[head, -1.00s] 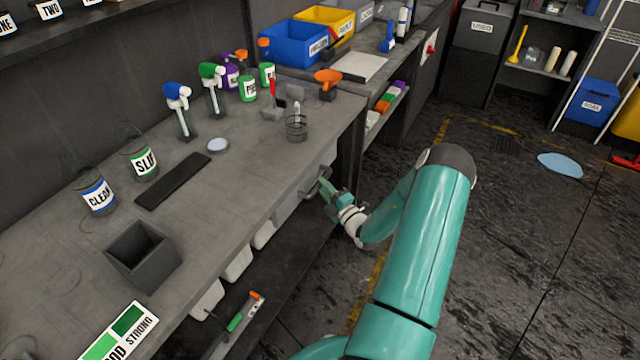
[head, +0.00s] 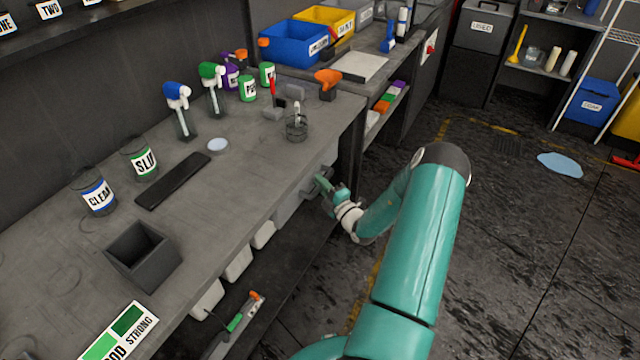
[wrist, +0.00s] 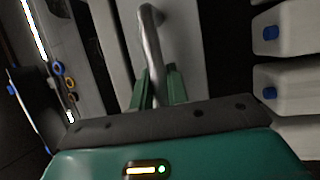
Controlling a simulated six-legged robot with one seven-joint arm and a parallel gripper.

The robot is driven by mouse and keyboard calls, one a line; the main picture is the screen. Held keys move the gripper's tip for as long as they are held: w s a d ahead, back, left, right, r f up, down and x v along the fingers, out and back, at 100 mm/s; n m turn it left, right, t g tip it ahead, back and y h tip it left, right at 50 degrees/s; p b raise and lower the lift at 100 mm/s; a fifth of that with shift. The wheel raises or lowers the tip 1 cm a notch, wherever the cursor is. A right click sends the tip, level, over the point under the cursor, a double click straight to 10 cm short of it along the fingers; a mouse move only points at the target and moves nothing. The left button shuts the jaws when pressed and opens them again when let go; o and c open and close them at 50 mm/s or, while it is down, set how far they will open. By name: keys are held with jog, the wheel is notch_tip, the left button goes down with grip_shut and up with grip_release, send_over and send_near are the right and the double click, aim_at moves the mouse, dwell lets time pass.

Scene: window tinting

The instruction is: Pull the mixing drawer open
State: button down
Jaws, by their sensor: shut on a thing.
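The mixing drawer (head: 290,207) is a grey front under the near edge of the workbench, towards its right end. In the wrist view the drawer front (wrist: 188,40) is pale and carries a bar handle (wrist: 151,42). My gripper (head: 322,184) is at the drawer front, and in the wrist view its green fingers (wrist: 157,88) are shut on the handle, one on each side of the bar. The drawer looks closed or nearly so; I cannot tell whether there is a small gap.
The workbench (head: 225,215) holds spray bottles, labelled jars and an open grey box (head: 142,256). White bins (head: 238,263) hang under the bench to the left of the drawer. The dark floor (head: 500,260) in front is clear, with a blue puddle (head: 560,164) farther off.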

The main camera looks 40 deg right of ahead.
jog(key=s+d, duration=0.3)
jog(key=s, duration=0.7)
jog(key=s+d, duration=0.4)
jog(key=s, duration=0.6)
jog(key=c, duration=1.6)
grip_release()
jog(key=shift+d, duration=0.1)
jog(key=shift+c, duration=0.2)
jog(key=s+f, duration=0.2)
jog(key=s, duration=1.1)
jog(key=shift+s+a+f, duration=0.2)
jog(key=shift+a, duration=0.25)
jog(key=shift+s, duration=0.15)
